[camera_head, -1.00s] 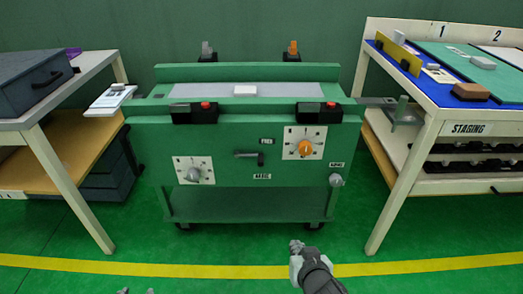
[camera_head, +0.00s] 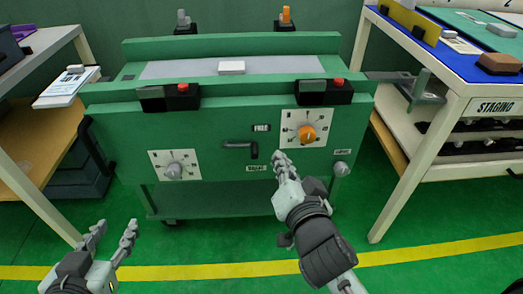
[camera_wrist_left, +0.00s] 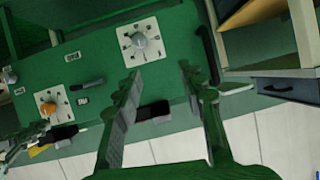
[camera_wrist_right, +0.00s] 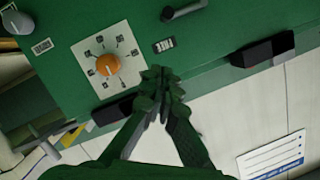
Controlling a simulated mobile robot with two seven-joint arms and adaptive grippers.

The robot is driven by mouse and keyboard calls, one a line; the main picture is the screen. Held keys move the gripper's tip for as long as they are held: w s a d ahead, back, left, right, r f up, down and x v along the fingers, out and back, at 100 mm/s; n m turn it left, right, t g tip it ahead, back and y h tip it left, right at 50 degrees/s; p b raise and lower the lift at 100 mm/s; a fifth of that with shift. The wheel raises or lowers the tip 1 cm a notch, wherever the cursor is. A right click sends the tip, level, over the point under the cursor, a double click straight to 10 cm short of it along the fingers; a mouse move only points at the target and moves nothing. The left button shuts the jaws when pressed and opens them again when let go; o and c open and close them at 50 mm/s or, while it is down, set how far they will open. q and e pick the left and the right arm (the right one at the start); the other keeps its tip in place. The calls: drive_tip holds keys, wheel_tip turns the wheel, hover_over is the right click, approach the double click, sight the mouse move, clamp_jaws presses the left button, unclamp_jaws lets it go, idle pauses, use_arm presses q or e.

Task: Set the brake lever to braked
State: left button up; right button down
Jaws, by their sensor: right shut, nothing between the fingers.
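The brake lever (camera_head: 240,146) is a short dark bar on the green cart's front panel (camera_head: 222,165), lying roughly horizontal. A FREE label (camera_head: 262,127) is above its right end and another small label (camera_head: 257,168), hard to read, is below. The lever also shows in the left wrist view (camera_wrist_left: 88,84) and at the top of the right wrist view (camera_wrist_right: 185,9). My right gripper (camera_head: 281,156) is shut and empty, its tips in front of the panel, right of the lever and below the orange knob. My left gripper (camera_head: 114,230) is open and empty, low at the left.
An orange dial knob (camera_head: 307,134) and a grey dial knob (camera_head: 174,170) flank the lever. A small grey knob (camera_head: 341,169) is at the panel's right. Red-buttoned black latches (camera_head: 323,90) sit on the top edge. Tables stand left and right, the right one marked STAGING (camera_head: 497,106).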

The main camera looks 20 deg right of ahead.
use_arm(q)
drive_tip(key=shift+w+d+r+t+h+b, duration=0.2)
drive_tip(key=shift+w+d+r+t, duration=0.1)
drive_tip(key=shift+d+r, duration=0.3)
drive_tip(key=shift+w+d+r+t+h+b, duration=0.2)
drive_tip(key=shift+d+r+t, duration=0.15)
drive_tip(key=shift+r, duration=0.35)
use_arm(e)
drive_tip(key=w+f, duration=0.5)
drive_tip(key=w, duration=0.4)
drive_tip(key=shift+a, duration=0.45)
drive_tip(key=shift+w+f, duration=0.1)
